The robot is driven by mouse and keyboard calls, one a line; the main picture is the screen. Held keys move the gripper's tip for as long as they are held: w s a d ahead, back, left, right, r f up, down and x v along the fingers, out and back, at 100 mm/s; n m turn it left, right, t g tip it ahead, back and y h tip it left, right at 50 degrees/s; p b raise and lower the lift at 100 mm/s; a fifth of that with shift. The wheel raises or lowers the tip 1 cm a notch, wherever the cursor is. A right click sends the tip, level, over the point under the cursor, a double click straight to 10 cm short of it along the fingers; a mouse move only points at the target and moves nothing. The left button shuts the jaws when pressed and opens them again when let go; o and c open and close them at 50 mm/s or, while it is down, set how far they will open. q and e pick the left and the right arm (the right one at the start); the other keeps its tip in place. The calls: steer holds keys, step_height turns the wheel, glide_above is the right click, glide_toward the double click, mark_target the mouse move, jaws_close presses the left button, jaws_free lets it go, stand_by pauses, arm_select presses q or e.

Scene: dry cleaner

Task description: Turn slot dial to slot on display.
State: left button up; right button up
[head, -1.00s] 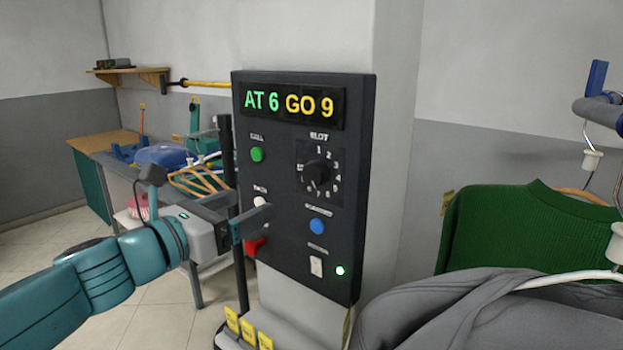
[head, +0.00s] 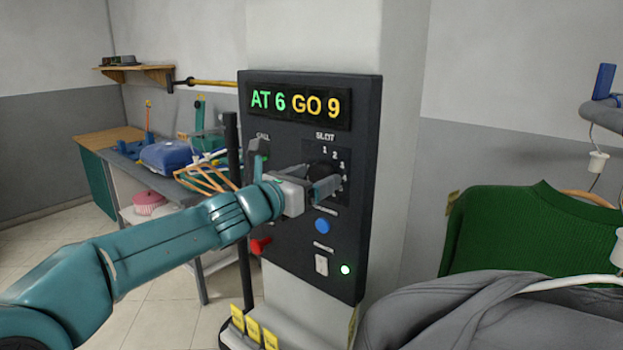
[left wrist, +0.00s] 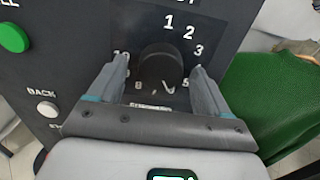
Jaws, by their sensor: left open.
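The slot dial is a black round knob (left wrist: 160,72) ringed by white numbers, on the dark control panel (head: 300,130). In the head view the dial (head: 322,170) is partly hidden behind my left gripper (head: 318,187). The display (head: 298,104) above reads "AT 6" in green and "GO 9" in yellow. In the left wrist view my left gripper (left wrist: 160,88) is open, with one finger on each side of the knob. I cannot tell whether the fingers touch it. The knob's pointer is not clear. My right gripper is not in view.
A blue button (head: 322,226), a white switch (head: 321,264) and a red control (head: 261,246) sit lower on the panel. The green button (left wrist: 14,38) and white back button (left wrist: 47,109) are left of the dial. A green sweater (head: 540,235) hangs at right.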

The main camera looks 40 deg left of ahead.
arm_select(q)
steer(key=c, duration=1)
steer(key=m+b, duration=0.2)
steer(key=m, duration=0.1)
steer(key=shift+f, duration=0.2)
steer(key=m+b, duration=0.2)
steer(key=m, duration=0.2)
steer(key=shift+m+b, duration=0.35)
steer(key=shift+m, duration=0.05)
steer(key=m+b, duration=0.2)
steer(key=m, duration=0.3)
steer(key=shift+a+r, duration=0.1)
steer(key=shift+r+m+b, duration=0.15)
steer(key=shift+m+b, duration=0.9)
steer(key=shift+m, duration=1.45)
